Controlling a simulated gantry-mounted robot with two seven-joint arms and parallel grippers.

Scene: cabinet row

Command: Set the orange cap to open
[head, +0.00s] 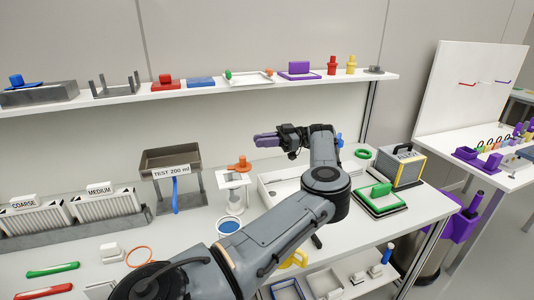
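The orange cap (240,163) sits on top of a small white stand (233,180) at the middle of the bench. It has a round body and a flat piece reaching left. My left gripper (266,140) is above and to the right of the cap in the picture, apart from it, with its purple fingers pointing left. The fingers look close together, but the side-on angle hides whether there is a gap. My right gripper is out of view.
A tray labelled TEST 200 ml (172,160) stands left of the cap, with a blue lever (175,195) below. A white cup with blue contents (229,226) is in front. A shelf (210,88) with several parts runs behind.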

